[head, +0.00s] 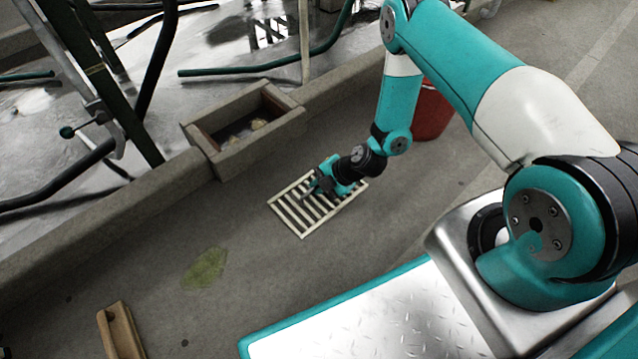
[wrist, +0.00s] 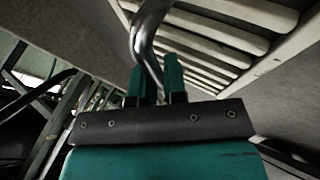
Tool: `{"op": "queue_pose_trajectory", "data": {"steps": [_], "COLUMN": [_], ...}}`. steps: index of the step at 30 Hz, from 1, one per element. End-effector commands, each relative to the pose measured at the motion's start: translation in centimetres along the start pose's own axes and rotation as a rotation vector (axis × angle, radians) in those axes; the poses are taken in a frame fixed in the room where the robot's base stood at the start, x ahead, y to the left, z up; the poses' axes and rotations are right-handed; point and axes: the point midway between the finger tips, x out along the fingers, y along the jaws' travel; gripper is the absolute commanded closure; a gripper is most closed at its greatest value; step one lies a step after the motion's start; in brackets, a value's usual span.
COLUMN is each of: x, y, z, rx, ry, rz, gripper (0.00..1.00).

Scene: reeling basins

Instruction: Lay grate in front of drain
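The grate (head: 286,220) is a pale rectangular frame of parallel slats with dark gaps, to the right of and nearer to me than the drain box. It looks flat at floor level; I cannot tell whether it touches the floor. My gripper (head: 312,188) is over its middle. In the wrist view, a bent metal handle (wrist: 143,35) passes between the close fingers of my gripper (wrist: 158,75), with the grate slats (wrist: 226,38) beyond. The drain appears to be the open concrete box (head: 227,163) against the kerb, with dark water and pale lumps inside.
A long concrete kerb (head: 110,215) runs behind the box, with wet ground, pipes and metal legs beyond. A red bucket (head: 432,115) stands behind my arm. A green patch (head: 205,268) and a wooden block (head: 122,335) lie at lower left.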

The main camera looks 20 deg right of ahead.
Motion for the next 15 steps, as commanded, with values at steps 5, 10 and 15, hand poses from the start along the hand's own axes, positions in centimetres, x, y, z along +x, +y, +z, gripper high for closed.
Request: {"op": "queue_pose_trajectory", "data": {"steps": [5,10,15], "x": [0.0,0.0,-1.1], "y": [0.0,0.0,0.3], "z": [0.0,0.0,-0.1], "rx": [0.0,0.0,0.003], "ry": [0.0,0.0,-0.001], "rz": [0.0,0.0,-0.001], "gripper": [0.62,0.62,0.62]}}
